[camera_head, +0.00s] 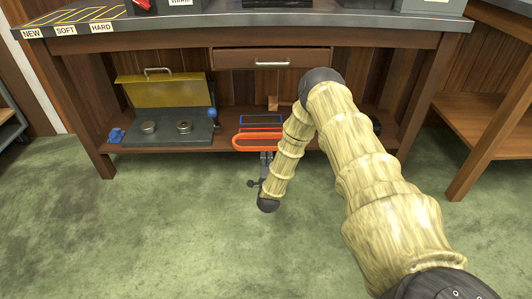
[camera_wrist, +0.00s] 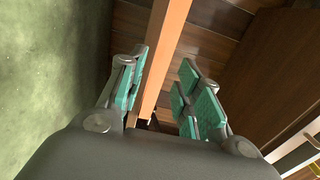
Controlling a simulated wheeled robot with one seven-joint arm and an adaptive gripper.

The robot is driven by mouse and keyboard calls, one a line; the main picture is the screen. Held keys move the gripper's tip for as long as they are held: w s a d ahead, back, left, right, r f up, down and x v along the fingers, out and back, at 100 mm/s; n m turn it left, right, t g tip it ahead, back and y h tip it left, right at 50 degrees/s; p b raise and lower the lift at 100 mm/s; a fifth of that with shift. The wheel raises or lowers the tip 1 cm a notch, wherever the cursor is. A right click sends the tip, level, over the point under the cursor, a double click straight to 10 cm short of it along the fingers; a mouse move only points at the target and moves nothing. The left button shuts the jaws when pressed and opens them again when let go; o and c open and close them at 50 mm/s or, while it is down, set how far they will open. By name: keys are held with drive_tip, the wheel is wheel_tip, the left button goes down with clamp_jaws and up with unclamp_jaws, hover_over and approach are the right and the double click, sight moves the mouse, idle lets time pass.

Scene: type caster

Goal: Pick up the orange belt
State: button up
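The orange belt (camera_head: 245,148) is a long loop at the front of the bench's lower shelf, in the middle of the head view. Its right end is partly hidden by my arm. My gripper (camera_head: 266,157) is at the belt's near side, low in front of the shelf; its fingertips are small there. In the wrist view my gripper (camera_wrist: 163,66) has its teal-padded fingers spread apart. I see a gap at the right finger; contact at the left is unclear.
A blue rectangle outline (camera_head: 262,120) lies behind the belt on the shelf (camera_head: 210,137). An open case with a yellow lid (camera_head: 160,92) stands left. A drawer (camera_head: 272,57) is above. Bench legs (camera_head: 95,140) stand at the sides. The green floor in front is clear.

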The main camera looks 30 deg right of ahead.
sight(266, 150)
drive_tip(key=shift+b+x, duration=0.95)
drive_tip(key=shift+x, duration=2.1)
drive_tip(key=shift+a, duration=0.1)
clamp_jaws()
drive_tip(key=shift+r, duration=0.15)
wheel_tip(266, 150, up, 2)
drive_tip(key=shift+r+p, duration=0.1)
drive_tip(key=shift+p, duration=0.75)
